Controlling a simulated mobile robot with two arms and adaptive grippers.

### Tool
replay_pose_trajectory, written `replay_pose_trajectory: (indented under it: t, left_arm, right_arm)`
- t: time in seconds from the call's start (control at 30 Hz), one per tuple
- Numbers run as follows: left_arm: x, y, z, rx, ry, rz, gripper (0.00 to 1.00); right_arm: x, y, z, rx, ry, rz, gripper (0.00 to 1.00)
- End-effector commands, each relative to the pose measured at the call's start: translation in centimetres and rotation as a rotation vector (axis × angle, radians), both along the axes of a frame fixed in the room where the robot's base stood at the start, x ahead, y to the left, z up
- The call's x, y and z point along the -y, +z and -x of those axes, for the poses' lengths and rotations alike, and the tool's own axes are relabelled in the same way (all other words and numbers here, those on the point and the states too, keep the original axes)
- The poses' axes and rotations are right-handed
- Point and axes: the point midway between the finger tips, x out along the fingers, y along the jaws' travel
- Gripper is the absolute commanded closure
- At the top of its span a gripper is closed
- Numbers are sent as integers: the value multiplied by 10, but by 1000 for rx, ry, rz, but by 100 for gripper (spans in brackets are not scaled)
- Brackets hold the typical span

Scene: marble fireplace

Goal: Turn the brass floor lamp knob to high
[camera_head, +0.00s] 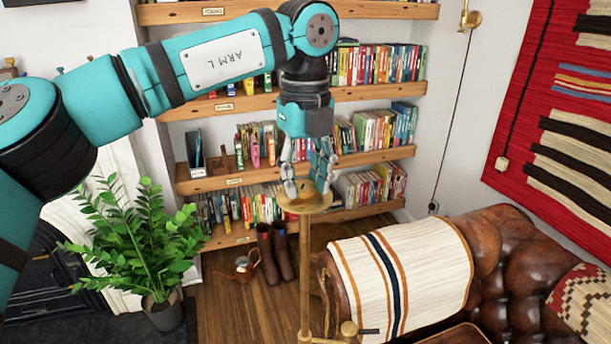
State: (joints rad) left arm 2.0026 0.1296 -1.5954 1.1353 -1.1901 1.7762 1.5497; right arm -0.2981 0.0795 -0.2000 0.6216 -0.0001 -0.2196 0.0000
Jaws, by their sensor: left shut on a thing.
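The brass floor lamp (304,262) stands in the middle of the head view, a thin upright pole with a round brass disc (304,206) at its top. My left gripper (307,184) points straight down at the disc from above. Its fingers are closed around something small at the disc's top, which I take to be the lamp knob. The knob itself is hidden by the fingers, so I cannot tell its setting. A brass joint with a rounded end (348,328) shows low on the lamp. My right gripper is not in view.
A brown leather sofa (505,262) with a striped throw (402,272) stands right of the lamp. A bookshelf (372,158) is behind. A potted plant (140,240) stands at left, and dark boots (276,250) are on the wooden floor. A red woven hanging covers the right wall.

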Motion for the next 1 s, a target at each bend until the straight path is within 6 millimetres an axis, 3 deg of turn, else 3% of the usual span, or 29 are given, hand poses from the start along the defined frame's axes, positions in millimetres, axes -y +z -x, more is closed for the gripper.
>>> replay_pose_trajectory:
  t: [1.0]
  left_arm:
    - [-2, 2, 0, 2, -941, 0, 99]
  right_arm:
    - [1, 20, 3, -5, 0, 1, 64]
